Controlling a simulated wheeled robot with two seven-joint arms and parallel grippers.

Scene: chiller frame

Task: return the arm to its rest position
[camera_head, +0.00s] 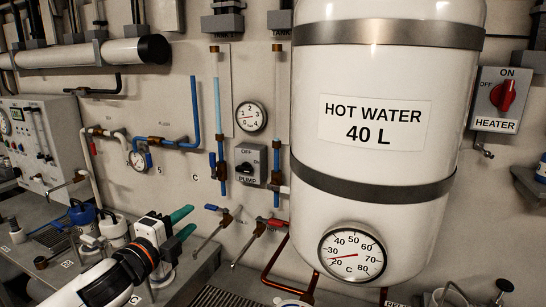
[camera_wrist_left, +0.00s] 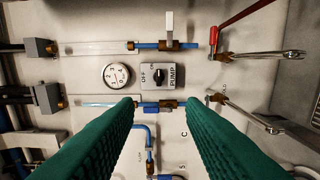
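My left arm comes in from the lower left in the head view. Its left gripper (camera_head: 191,219) has two green fingers that stand apart with nothing between them. In the left wrist view the left gripper (camera_wrist_left: 160,102) also shows open and empty, with the wall fittings beyond the fingertips. In the head view it is over the counter, left of the white hot water tank (camera_head: 385,165) and below the pump switch (camera_head: 250,165). My right gripper is not in view.
Lever taps (camera_head: 210,235) stick out from the wall right of the left gripper. White canisters (camera_head: 112,228) stand on the counter beside the arm. A control panel (camera_head: 35,140) is at the left. The heater switch (camera_head: 503,97) is right of the tank. A drain grate (camera_head: 215,297) is below.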

